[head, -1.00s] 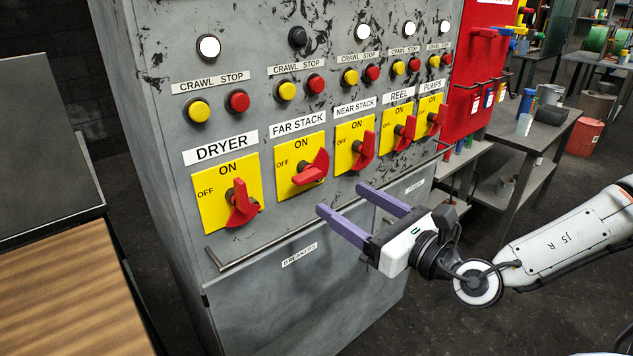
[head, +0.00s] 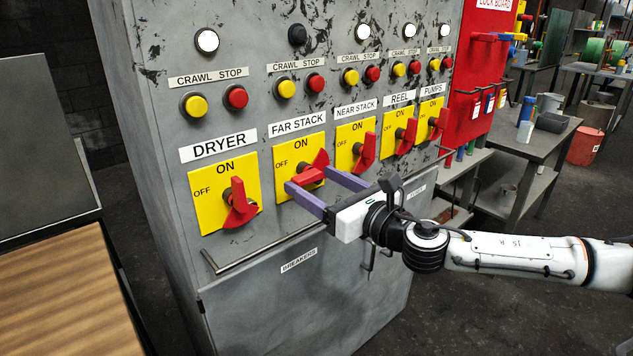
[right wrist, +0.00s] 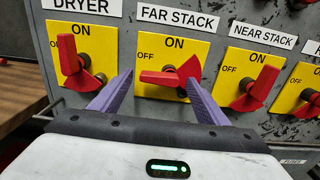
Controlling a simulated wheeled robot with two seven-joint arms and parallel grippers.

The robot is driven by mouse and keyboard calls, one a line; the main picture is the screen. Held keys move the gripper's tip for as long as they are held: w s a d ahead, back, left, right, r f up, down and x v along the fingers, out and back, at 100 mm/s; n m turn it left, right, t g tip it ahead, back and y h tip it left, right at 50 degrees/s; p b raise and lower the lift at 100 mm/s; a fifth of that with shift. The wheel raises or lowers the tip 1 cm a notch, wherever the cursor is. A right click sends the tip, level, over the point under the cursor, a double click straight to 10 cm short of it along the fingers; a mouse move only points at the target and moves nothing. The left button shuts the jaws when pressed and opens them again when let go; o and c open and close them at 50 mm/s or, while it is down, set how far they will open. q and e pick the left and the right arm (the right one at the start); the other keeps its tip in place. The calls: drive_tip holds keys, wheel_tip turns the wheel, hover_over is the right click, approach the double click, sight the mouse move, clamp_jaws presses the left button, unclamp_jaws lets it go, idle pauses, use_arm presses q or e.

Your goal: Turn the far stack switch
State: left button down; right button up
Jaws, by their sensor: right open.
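The far stack switch (head: 313,170) is a red handle on a yellow plate marked ON and OFF, under the FAR STACK label (head: 297,123). Its handle points left, toward OFF, unlike the other switches. The lamp (head: 297,36) above it is dark. My right gripper (head: 312,182) is open in front of this plate, its purple fingers reaching toward the panel. In the right wrist view the red handle (right wrist: 160,77) lies between the two fingertips (right wrist: 158,78), with a finger on either side. Whether they touch it is unclear. My left gripper is not in view.
The dryer switch (head: 238,204) is to the left and the near stack switch (head: 364,152) to the right. A metal rail (head: 262,248) runs below the switches. A wooden-topped table (head: 55,295) stands at left. Open floor lies at lower right.

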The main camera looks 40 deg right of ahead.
drive_tip(key=shift+w, duration=0.15)
drive_tip(key=shift+a, duration=0.1)
drive_tip(key=c, duration=1)
drive_tip(key=shift+c, duration=0.2)
